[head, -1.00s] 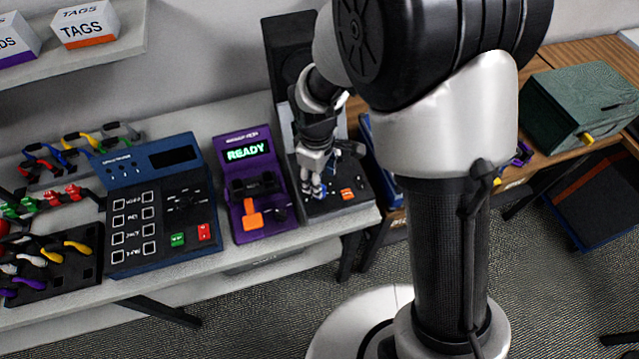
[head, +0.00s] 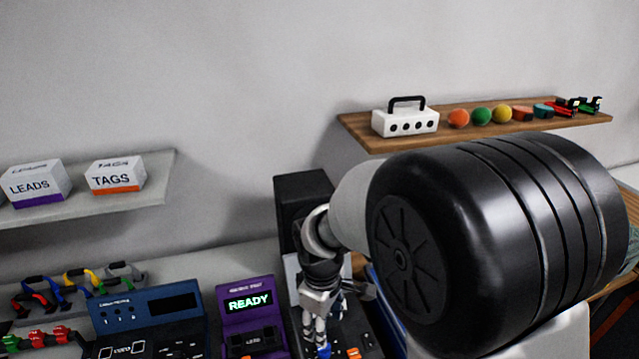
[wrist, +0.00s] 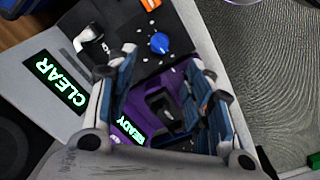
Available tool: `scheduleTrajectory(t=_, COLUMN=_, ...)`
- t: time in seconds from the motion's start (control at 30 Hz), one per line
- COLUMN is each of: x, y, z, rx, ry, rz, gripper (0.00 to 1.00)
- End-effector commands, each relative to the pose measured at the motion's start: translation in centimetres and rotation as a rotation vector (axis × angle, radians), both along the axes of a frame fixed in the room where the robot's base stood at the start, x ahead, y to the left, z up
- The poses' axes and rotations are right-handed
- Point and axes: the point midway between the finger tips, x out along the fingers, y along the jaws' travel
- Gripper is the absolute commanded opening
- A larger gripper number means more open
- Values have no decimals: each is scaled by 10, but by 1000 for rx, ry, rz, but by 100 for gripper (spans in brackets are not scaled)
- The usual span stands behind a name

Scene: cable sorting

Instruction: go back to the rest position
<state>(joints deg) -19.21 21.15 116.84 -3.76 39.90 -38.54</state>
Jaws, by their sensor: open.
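My gripper (head: 318,346) is low over the dark bench machine (head: 352,335), right of the purple machine (head: 252,322) that reads READY. In the wrist view my gripper (wrist: 160,75) has its two blue-padded fingers spread apart, with nothing held between them. The purple machine (wrist: 165,100) shows beyond the fingers. The dark machine (wrist: 130,30) shows beside them, with a lit CLEAR display (wrist: 60,85), a blue knob (wrist: 159,43) and a white lever (wrist: 88,38). My large arm joint hides much of the right side in the head view.
A blue tester (head: 150,325) and coloured leads (head: 75,283) are on the left of the bench. A grey shelf (head: 100,208) holds LEADS and TAGS boxes. A wooden shelf (head: 470,125) holds a white box and several toys behind my arm.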

Motion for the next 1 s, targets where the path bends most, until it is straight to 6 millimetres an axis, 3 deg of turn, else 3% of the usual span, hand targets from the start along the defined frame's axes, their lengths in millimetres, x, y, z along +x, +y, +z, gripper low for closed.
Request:
scheduleTrajectory(t=0.13, x=-5, y=-11, z=21, rx=13, ry=-27, rz=-65, gripper=47)
scheduleTrajectory(t=0.27, x=-23, y=-36, z=63, rx=44, ry=-82, rz=-216, gripper=47)
scheduleTrajectory(t=0.4, x=-57, y=-67, z=106, rx=89, ry=-149, rz=-420, gripper=47)
scheduleTrajectory(t=0.53, x=-95, y=-92, z=134, rx=135, ry=-208, rz=-608, gripper=47)
scheduleTrajectory(t=0.8, x=-166, y=-122, z=156, rx=230, ry=-311, rz=-930, gripper=47)
scheduleTrajectory(t=1.0, x=-187, y=-128, z=156, rx=262, ry=-339, rz=-1026, gripper=47)
